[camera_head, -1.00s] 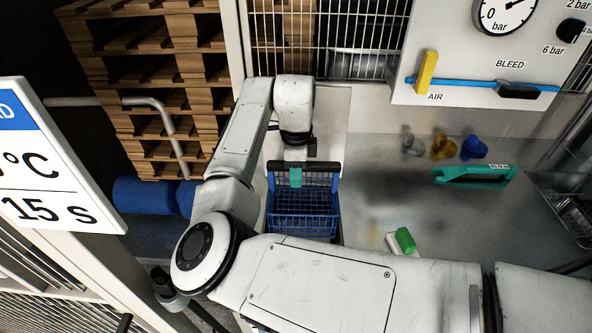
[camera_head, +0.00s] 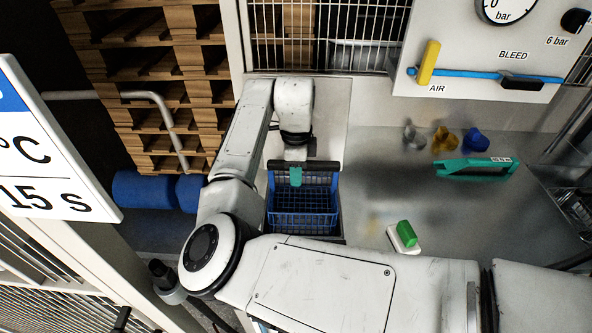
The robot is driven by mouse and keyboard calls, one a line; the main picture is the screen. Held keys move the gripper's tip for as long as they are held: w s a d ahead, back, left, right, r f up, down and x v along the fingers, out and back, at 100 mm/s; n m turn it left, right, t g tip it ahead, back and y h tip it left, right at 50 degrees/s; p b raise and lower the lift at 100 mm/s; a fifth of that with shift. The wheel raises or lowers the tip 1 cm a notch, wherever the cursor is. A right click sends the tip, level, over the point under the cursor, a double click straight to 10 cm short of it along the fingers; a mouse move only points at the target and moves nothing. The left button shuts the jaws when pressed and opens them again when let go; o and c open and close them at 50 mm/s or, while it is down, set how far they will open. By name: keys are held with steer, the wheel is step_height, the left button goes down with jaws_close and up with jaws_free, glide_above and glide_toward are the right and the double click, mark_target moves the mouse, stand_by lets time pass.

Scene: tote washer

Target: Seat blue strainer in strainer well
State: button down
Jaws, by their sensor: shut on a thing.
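The blue strainer (camera_head: 303,208), a wire basket with a dark top bar and a teal tag (camera_head: 296,177), is left of centre. My gripper (camera_head: 296,160) is at the far edge of the strainer, shut on its top bar; the fingertips are small and partly hidden by my wrist. The strainer looks roughly level. A dark edge shows along its near right corner, perhaps part of the strainer well. The well is mostly hidden under the strainer, and I cannot tell whether the strainer is inside it or above it.
A green and white block (camera_head: 404,238) lies right of the strainer on the steel worktop (camera_head: 370,180). A teal handle-like tool (camera_head: 475,169) and grey, yellow and blue fittings (camera_head: 474,141) lie farther right. A wire guard (camera_head: 330,35) stands behind. My arm crosses the near side.

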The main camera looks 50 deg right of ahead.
mark_target(296, 208)
steer(key=shift+f+b, duration=0.8)
steer(key=shift+f, duration=0.95)
steer(key=shift+f+b, duration=0.8)
steer(key=shift+f, duration=0.95)
steer(key=shift+f+b, duration=0.85)
steer(key=shift+f, duration=0.55)
steer(key=shift+f+b, duration=0.9)
steer(key=shift+f, duration=0.6)
